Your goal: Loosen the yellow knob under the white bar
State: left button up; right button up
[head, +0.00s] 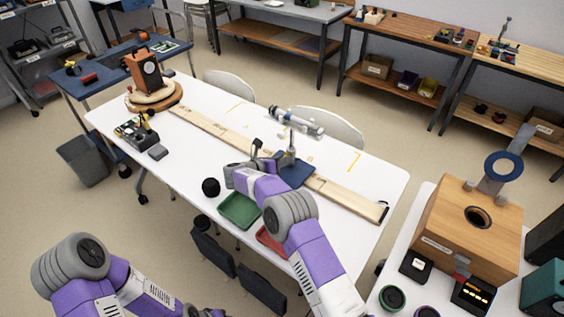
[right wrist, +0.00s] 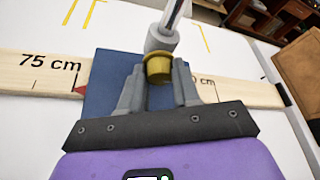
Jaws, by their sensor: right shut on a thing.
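The white bar (head: 298,122) lies roughly level on top of a stand at the middle of the white table. The stand has a dark blue base (head: 297,175), which also shows in the right wrist view (right wrist: 100,85). The yellow knob (right wrist: 158,68) sits on the grey collar (right wrist: 160,40) of the stand's post. My right gripper (head: 280,160) reaches the stand from the front. In the right wrist view its fingers (right wrist: 158,88) are on both sides of the knob, shut on it. In the head view the knob is hard to make out. My left gripper is out of view.
A wooden ruler plank (head: 215,127) runs along the table past the stand's base. A green tray (head: 239,211), a red tray (head: 268,240) and a black ball (head: 211,187) are near the front edge. A wooden speaker box (head: 450,232) stands at right.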

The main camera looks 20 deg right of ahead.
jog(key=o, duration=1.1)
jog(key=shift+c, duration=0.2)
jog(key=shift+p+v, duration=0.65)
jog(key=shift+v, duration=3.1)
